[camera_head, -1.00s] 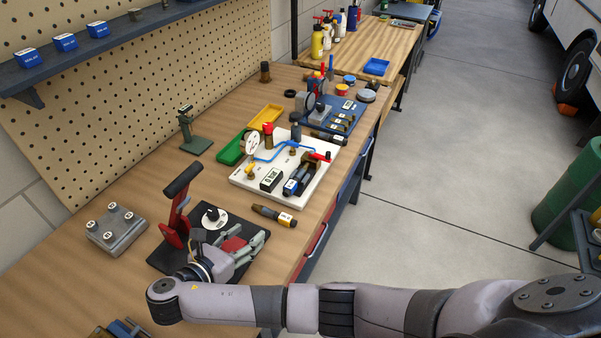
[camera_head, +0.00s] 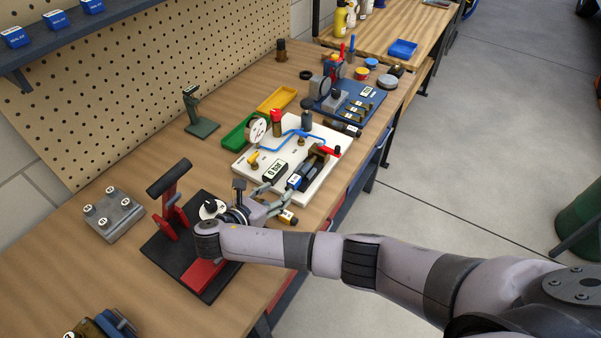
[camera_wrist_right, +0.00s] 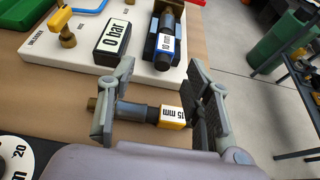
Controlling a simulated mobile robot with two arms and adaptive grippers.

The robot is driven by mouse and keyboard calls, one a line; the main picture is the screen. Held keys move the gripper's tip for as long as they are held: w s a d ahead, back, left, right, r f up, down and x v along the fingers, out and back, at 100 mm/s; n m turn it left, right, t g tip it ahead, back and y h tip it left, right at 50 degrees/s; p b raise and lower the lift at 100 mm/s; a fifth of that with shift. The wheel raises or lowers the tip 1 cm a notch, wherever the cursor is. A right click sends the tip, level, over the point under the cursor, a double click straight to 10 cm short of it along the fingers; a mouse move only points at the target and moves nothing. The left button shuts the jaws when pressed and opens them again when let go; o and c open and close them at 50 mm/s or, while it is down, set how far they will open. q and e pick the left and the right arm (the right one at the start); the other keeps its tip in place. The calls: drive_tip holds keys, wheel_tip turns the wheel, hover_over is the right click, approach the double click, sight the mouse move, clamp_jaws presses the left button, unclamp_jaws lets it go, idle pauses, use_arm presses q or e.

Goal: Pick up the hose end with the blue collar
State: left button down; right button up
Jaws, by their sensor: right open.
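A dark hose end with a blue collar marked 10 mm (camera_wrist_right: 165,45) sits in a holder on the white board (camera_wrist_right: 72,48). It also shows in the head view (camera_head: 294,182). A second dark hose end with a yellow collar marked 15 mm (camera_wrist_right: 172,117) lies on the wooden bench in front of the board; in the head view its yellow part (camera_head: 287,217) shows past my fingers. My right gripper (camera_head: 275,198) is open and empty. In the wrist view its spread fingers (camera_wrist_right: 161,78) frame the yellow-collar piece, with the blue-collar piece beyond the tips. My left gripper is not in view.
The board also carries a 0 bar display (camera_head: 272,170), a gauge (camera_head: 256,131) and a red-handled valve (camera_head: 329,151). A black base with a red lever press (camera_head: 170,205) stands near my right wrist. Green (camera_head: 240,131) and yellow (camera_head: 277,100) trays lie behind.

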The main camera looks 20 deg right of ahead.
sight(289, 186)
drive_tip(key=shift+p+x, duration=0.45)
drive_tip(key=shift+x, duration=1.05)
drive_tip(key=x, duration=0.4)
drive_tip(key=shift+s+d+p, duration=0.25)
drive_tip(key=shift+p, duration=0.1)
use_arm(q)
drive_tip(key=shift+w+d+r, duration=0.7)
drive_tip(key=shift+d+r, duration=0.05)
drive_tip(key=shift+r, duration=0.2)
use_arm(e)
drive_tip(key=shift+a, duration=0.1)
drive_tip(key=shift+c, duration=0.2)
drive_tip(key=shift+c, duration=0.7)
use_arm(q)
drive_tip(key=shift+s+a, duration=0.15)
use_arm(e)
clamp_jaws()
